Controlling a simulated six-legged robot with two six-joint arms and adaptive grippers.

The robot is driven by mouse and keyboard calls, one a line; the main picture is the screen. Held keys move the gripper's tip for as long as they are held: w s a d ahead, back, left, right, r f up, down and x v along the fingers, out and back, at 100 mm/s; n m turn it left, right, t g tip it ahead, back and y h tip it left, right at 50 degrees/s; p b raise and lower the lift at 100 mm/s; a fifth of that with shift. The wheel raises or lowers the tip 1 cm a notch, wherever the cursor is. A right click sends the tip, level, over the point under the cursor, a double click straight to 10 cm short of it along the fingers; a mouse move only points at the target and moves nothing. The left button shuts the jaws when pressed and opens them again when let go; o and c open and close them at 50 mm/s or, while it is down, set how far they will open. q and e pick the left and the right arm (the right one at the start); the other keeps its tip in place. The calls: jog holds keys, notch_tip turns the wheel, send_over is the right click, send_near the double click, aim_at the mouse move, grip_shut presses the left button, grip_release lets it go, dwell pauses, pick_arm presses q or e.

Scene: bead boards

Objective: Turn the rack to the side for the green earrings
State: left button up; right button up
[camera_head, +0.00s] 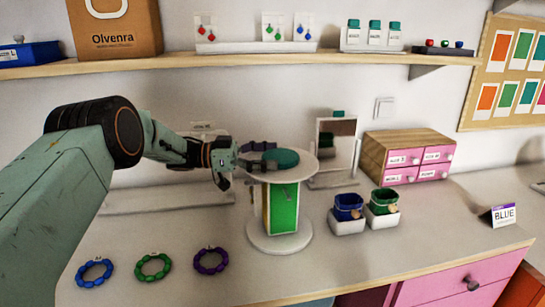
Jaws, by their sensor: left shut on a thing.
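The rack (284,208) stands on the table on a round white base, with a white round top plate and a teal round knob (284,158) on top. Its column shows a broad green side facing me and a narrower orange-yellow side to the left. My left gripper (268,158) reaches in from the left over the top plate, with its fingers shut at the teal knob. Small hanging pieces by the column are too small to tell apart. Carded green earrings (301,32) are on the shelf, beside blue and red ones. My right gripper is out of view.
Blue, green and purple bead bracelets (153,267) lie at the front left. A mirror (335,145), a drawer box (408,157), and blue (347,208) and green (382,203) pouches in white trays stand right of the rack. A BLUE sign (504,215) stands far right.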

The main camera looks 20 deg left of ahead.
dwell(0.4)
pick_arm(q)
jog(key=o, duration=1.3)
jog(key=shift+d, duration=0.1)
jog(key=o, duration=0.3)
jog(key=shift+d, duration=0.15)
jog(key=shift+a, duration=0.25)
jog(key=v, duration=1.1)
jog(key=shift+a, duration=0.35)
jog(key=shift+s+a, duration=0.1)
jog(key=shift+s, duration=0.05)
